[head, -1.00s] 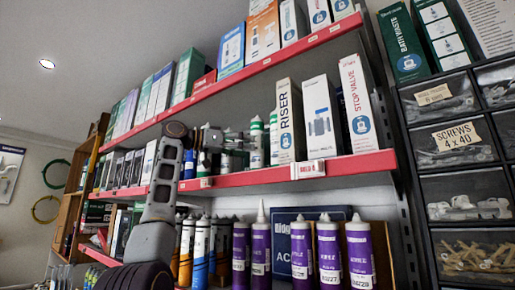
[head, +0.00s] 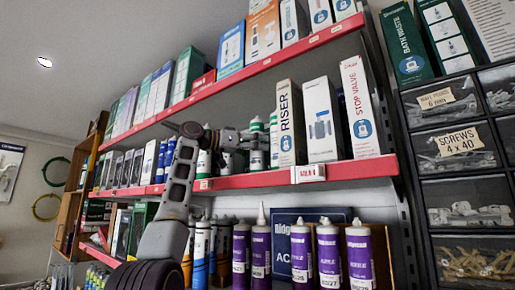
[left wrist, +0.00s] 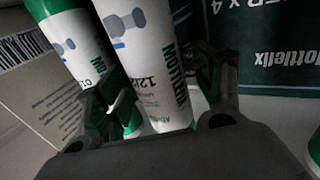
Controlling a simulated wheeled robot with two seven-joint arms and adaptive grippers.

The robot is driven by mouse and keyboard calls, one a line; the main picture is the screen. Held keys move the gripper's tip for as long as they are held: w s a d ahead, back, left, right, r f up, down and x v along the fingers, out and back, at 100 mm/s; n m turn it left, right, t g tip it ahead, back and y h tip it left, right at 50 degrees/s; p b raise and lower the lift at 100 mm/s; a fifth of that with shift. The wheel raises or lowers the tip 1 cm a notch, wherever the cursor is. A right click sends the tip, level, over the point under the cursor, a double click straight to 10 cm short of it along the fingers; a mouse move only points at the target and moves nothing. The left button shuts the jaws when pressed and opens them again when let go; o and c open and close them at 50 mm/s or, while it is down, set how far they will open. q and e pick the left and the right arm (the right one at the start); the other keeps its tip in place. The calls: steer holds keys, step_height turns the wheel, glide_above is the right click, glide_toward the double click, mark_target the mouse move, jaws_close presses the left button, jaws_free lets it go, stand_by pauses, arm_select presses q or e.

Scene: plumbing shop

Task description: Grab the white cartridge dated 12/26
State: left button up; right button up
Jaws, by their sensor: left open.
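The white cartridge (left wrist: 151,60) with green trim shows upside down in the left wrist view, its print partly readable as "12/2"; the last digit is unclear. My left gripper (left wrist: 155,92) is open, with one finger on each side of this cartridge; I cannot tell whether either touches it. A second white and green cartridge (left wrist: 76,45) stands just left of it, its date starting "01". In the head view my left gripper (head: 250,139) reaches along the middle shelf to the white and green cartridges (head: 257,158), partly covering them. My right gripper is out of view.
The red-edged middle shelf (head: 240,181) runs under the gripper. A RISER box (head: 290,125) stands close to the right of the cartridges. Purple cartridges (head: 300,255) stand on the shelf below. The upper shelf (head: 265,63) with boxes hangs above. Drawers (head: 455,145) stand at right.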

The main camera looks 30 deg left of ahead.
arm_select(q)
steer(key=shift+w, duration=0.15)
stand_by(0.3)
steer(key=c, duration=1.5)
steer(key=shift+d, duration=0.2)
